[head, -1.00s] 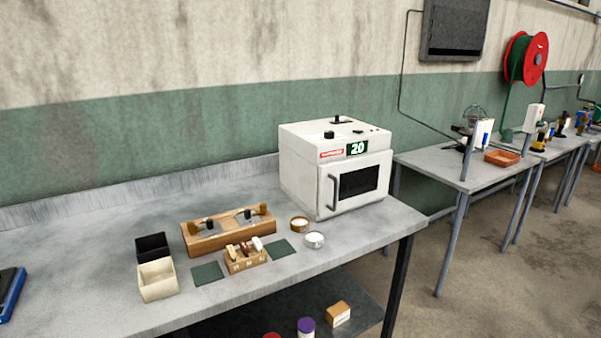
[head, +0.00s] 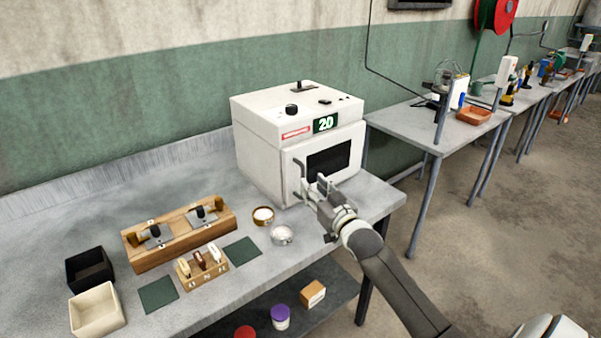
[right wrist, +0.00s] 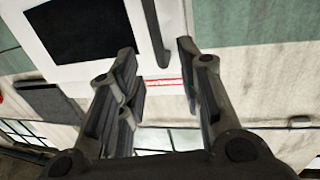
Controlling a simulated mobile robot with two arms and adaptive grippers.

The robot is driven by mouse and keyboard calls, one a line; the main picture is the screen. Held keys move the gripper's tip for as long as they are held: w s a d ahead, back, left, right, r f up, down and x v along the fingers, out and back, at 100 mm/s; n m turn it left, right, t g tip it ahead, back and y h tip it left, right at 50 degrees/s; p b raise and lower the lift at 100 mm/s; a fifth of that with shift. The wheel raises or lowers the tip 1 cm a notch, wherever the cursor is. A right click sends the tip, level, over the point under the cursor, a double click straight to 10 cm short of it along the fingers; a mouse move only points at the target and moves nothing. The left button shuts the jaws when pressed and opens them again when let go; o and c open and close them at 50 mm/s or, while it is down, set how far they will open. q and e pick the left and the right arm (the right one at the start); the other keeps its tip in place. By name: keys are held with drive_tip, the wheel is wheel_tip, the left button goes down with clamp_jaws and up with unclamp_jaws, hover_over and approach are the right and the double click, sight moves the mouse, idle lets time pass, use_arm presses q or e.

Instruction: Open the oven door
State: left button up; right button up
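The oven (head: 262,160) is a white box on the grey bench, with a green "20" display and knobs on top. Its door (head: 345,180) has a dark window and looks shut. The grey vertical handle (head: 298,170) is at the door's left edge. My right gripper (head: 313,184) is in front of the door, close to the handle, and covers its lower part. In the right wrist view the gripper's two fingers are apart, and the handle (right wrist: 154,32) shows between their tips. I cannot tell whether they touch it. My left gripper is not in view.
A dish of white grain (head: 282,235) and a small brown-rimmed bowl (head: 263,215) stand in front of the oven. A wooden stand (head: 150,255), a labelled wooden holder (head: 203,275) and two boxes are further left. The bench's right edge is close to the oven.

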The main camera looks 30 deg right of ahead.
sight(304, 176)
drive_tip(key=w, duration=0.3)
drive_tip(key=shift+w+d+f, duration=0.1)
drive_tip(key=shift+w+d, duration=0.1)
drive_tip(key=shift+d, duration=0.1)
drive_tip(key=w, duration=0.3)
drive_tip(key=shift+w+d+p, duration=0.15)
drive_tip(key=shift+w+p, duration=0.05)
drive_tip(key=shift+p, duration=0.15)
drive_tip(key=shift+w+f, duration=0.1)
drive_tip(key=shift+w, duration=0.25)
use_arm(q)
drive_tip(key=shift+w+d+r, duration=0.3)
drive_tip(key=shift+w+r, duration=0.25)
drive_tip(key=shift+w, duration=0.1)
use_arm(e)
clamp_jaws()
